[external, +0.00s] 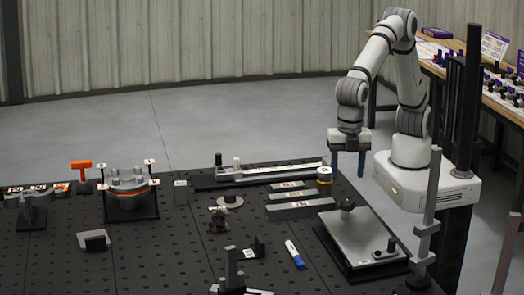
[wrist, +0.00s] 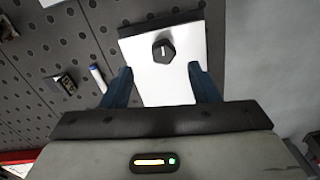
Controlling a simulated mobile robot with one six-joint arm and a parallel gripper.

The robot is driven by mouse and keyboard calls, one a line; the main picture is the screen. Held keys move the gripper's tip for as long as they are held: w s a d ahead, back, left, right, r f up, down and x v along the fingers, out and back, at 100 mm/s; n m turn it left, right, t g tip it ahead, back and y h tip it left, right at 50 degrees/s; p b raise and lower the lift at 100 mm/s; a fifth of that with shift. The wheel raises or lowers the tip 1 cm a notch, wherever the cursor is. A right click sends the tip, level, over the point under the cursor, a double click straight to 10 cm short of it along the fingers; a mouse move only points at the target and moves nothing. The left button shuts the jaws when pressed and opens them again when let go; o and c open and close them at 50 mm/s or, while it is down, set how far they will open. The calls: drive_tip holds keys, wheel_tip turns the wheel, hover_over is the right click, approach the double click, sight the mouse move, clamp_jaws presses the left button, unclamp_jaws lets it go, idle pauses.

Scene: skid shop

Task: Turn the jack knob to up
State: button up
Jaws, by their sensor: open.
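A dark faceted knob (wrist: 164,51) with a white line mark sits on a pale plate (wrist: 160,86) in the wrist view. It appears to be the dark knob (external: 347,204) at the far edge of the grey plate (external: 362,236) in the external view. I cannot read any position labels around it. My gripper (external: 348,177) points down with its blue fingers spread, above the table's far right edge, apart from the knob. In the wrist view my gripper (wrist: 160,70) is open and empty, and the knob shows just beyond the fingertips.
A second small dark knob (external: 391,245) stands on the plate's near right. A blue marker (external: 294,254) lies left of the plate. Upright grey posts (external: 428,215) stand to the right.

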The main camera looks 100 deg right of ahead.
sight(348, 201)
drive_tip(key=shift+s+a+f, duration=0.1)
drive_tip(key=shift+a+f, duration=0.05)
drive_tip(key=shift+a, duration=0.45)
drive_tip(key=shift+f, duration=0.3)
wheel_tip(348, 201, down, 7)
drive_tip(key=shift+f+p, duration=0.1)
drive_tip(key=shift+p, duration=0.5)
drive_tip(key=c, duration=1)
